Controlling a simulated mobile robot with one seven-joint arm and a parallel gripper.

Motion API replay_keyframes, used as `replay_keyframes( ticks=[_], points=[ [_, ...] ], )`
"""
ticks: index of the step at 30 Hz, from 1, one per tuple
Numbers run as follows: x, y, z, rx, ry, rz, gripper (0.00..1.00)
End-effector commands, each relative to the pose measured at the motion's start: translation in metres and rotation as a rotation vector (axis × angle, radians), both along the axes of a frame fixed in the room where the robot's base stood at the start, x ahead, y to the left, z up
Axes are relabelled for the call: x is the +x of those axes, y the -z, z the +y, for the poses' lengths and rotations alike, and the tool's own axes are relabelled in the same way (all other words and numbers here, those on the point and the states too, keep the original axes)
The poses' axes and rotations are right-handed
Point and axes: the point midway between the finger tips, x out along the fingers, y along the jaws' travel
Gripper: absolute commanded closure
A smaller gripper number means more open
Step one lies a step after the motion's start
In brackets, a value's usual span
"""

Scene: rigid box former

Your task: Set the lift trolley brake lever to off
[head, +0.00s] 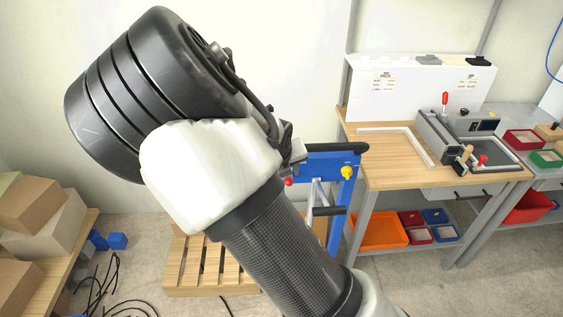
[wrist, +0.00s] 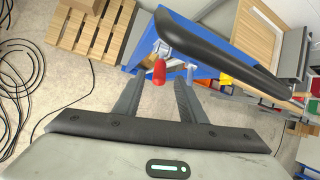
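The lift trolley (head: 345,198) is a blue frame with a black push handle (head: 337,148); the handle crosses the upper right of the wrist view (wrist: 222,55). A small lever with a red knob (head: 289,182) sits at the trolley's left side. In the wrist view the red knob (wrist: 159,72) hangs from a metal fitting beside the handle. A yellow knob (head: 347,173) is at the right of the frame. I see no marking that tells which is the brake lever. My gripper (wrist: 157,90) is open and empty, its fingertips to either side of the red knob, apparently not touching it.
The handle bar lies close beyond my right finger. A wooden workbench (head: 390,172) with a grey machine (head: 455,140) stands right of the trolley. A slatted pallet (head: 190,272) is on the floor, with boxes (head: 50,225) and loose black cables (head: 112,290) at left.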

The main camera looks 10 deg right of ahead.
Motion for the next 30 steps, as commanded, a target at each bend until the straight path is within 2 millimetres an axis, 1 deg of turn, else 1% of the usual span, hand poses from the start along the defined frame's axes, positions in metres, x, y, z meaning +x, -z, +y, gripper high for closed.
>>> replay_keyframes(
  ticks=[1,6,12,18,30],
  points=[
    [-0.006,-0.011,0.005,0.001,-0.006,-0.001,0.63],
    [-0.023,-0.042,0.011,0.001,-0.006,0.000,0.63],
    [-0.038,-0.069,0.015,-0.001,-0.004,0.000,0.63],
    [-0.044,-0.080,0.016,0.000,-0.001,0.001,0.63],
    [-0.045,-0.081,0.016,0.000,0.000,0.001,0.63]
  ],
)
